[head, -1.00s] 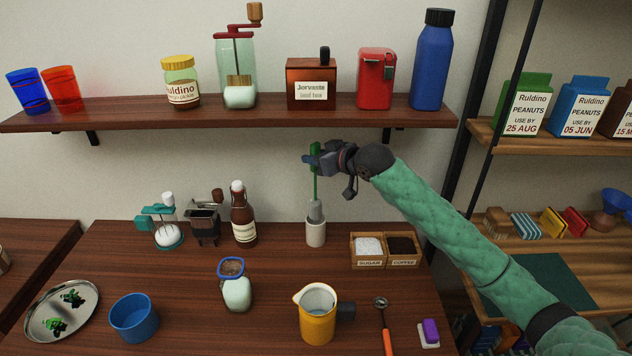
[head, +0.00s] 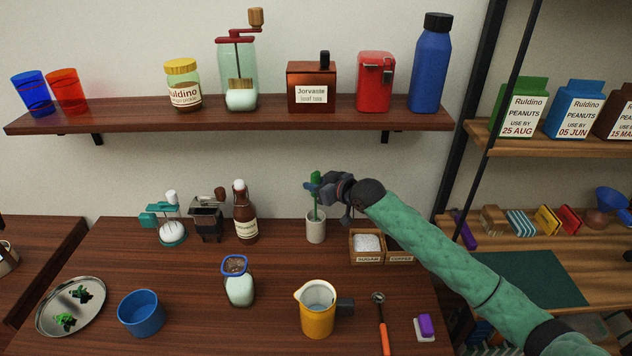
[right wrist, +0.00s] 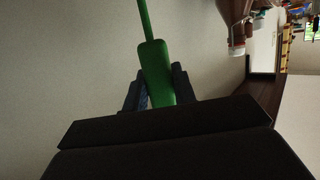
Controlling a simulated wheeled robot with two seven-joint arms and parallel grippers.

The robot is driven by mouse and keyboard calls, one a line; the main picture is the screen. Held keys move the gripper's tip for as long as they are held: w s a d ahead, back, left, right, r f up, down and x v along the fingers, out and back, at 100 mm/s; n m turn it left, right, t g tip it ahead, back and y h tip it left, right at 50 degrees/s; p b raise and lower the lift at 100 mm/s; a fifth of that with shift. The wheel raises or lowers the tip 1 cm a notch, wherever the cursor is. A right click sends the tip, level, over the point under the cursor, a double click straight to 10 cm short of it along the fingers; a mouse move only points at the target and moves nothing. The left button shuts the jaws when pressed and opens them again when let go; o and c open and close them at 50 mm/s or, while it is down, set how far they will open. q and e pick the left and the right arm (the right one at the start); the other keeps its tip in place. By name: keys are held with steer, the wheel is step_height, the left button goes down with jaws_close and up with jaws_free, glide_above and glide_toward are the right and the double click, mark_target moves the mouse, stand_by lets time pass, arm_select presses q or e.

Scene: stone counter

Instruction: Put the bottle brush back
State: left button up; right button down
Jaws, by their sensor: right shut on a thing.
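The bottle brush (head: 316,207) has a green handle and stands upright, its lower end inside the white cylindrical holder (head: 316,230) at the back of the counter. The bristle head is hidden in the holder. My right gripper (head: 313,186) is shut on the green handle, just above the holder. In the right wrist view the green handle (right wrist: 155,70) sits between the two dark fingers. My left gripper is in neither view.
A brown bottle (head: 245,215) stands left of the holder, and a wooden sugar and coffee box (head: 368,258) is at its right. A yellow pitcher (head: 317,318) stands in front. The wall shelf (head: 230,117) is above.

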steer(key=shift+f, duration=0.15)
steer(key=c, duration=1.1)
jaws_free()
steer(key=shift+c, duration=0.2)
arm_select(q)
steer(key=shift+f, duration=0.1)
arm_select(e)
steer(key=shift+d, duration=0.1)
arm_select(q)
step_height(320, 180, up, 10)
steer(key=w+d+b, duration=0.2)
steer(key=b, duration=0.1)
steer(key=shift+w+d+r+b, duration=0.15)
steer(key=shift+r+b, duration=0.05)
steer(key=shift+b, duration=0.15)
arm_select(e)
steer(key=v, duration=1.2)
